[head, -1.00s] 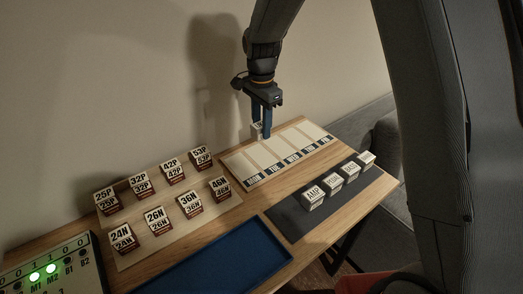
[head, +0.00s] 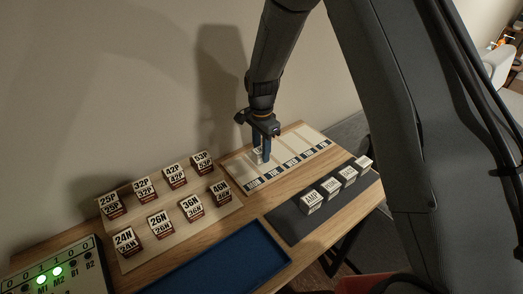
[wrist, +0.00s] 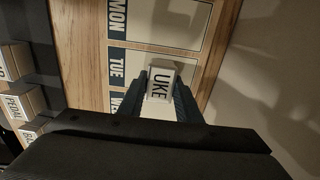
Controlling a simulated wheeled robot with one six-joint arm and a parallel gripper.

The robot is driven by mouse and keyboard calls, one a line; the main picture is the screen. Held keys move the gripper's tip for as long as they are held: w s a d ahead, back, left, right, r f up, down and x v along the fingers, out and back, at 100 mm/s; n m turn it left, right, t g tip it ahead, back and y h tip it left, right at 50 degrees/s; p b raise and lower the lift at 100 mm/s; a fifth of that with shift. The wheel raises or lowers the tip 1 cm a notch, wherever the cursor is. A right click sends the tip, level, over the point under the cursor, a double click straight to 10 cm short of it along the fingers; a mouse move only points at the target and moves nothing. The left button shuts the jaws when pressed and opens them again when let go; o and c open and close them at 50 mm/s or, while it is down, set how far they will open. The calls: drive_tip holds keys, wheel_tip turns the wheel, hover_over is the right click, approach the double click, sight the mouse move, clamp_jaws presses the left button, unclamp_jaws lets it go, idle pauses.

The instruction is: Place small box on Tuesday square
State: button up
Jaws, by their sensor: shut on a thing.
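My gripper (head: 261,152) is shut on a small white box labelled UKE (wrist: 160,82). In the wrist view the box sits between the two dark fingers, over the pale square beside the TUE label (wrist: 117,66). In the head view the fingers reach down to the weekday board (head: 240,173), and the box is mostly hidden behind them. I cannot tell whether the box touches the board. The MON square (wrist: 170,20) beside it is empty.
Several white boxes, one reading AMP (head: 311,199), stand on a dark mat (head: 283,226) at the right. Numbered blocks (head: 155,225) stand on a stepped rack at the left. A blue tray (head: 230,259) is empty in front. A panel with green lights (head: 49,265) is at lower left.

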drive_tip(key=o, duration=1.1)
wheel_tip(320, 180, up, 12)
drive_tip(key=b, duration=0.3)
drive_tip(key=s+d+n, duration=0.5)
drive_tip(key=s+d, duration=0.3)
drive_tip(key=s, duration=0.3)
drive_tip(key=s+d+f+n+t, duration=0.1)
drive_tip(key=s+d+n, duration=0.5)
drive_tip(key=s, duration=0.6)
drive_tip(key=d, duration=0.2)
drive_tip(key=shift+d+f, duration=0.15)
drive_tip(key=shift+d, duration=0.25)
